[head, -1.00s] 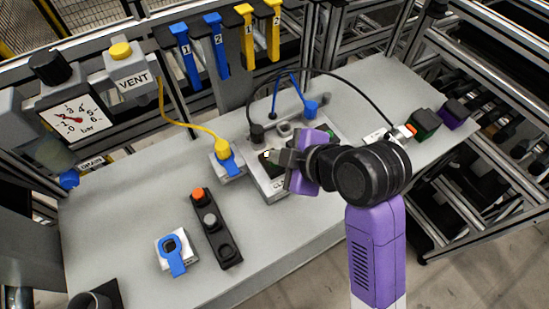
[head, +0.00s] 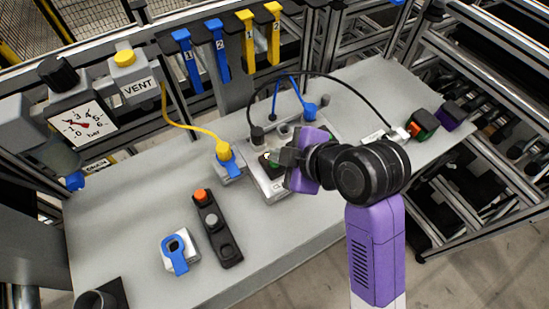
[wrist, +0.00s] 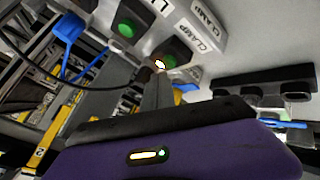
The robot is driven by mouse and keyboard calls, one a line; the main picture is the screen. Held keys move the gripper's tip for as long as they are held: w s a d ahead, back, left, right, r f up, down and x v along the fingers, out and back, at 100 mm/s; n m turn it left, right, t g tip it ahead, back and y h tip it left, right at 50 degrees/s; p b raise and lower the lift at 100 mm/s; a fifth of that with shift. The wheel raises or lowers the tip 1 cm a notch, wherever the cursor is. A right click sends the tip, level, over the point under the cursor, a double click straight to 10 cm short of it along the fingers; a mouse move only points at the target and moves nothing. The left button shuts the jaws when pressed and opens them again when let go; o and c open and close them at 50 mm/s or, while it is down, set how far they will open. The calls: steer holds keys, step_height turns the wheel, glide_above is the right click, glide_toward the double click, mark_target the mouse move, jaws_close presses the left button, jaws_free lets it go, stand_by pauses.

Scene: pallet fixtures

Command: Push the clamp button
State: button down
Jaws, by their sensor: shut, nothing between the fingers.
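A grey box (head: 270,187) with a label starting "CL" stands on the bench in the head view, left of my gripper. A green button (head: 274,159) shows on its top, beside the fingertips. In the wrist view a dark button housing (wrist: 178,47) with a partly hidden green button stands beside a "CLAMP" label (wrist: 198,36). My gripper (wrist: 159,72) is shut and empty, its tips overlapping the near edge of this button in the picture. I cannot tell whether they touch it. A second green button (wrist: 126,30) is up and left.
A blue connector (head: 309,110) and black cable rise behind the box. A yellow-cabled blue plug (head: 225,152) is left of it. A black button strip (head: 217,228) and a white block with a blue loop (head: 178,250) lie at front left, with bare bench around them.

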step_height(320, 180, up, 6)
steer(key=p, duration=0.4)
steer(key=shift+f+p, duration=0.2)
steer(key=shift+p, duration=0.2)
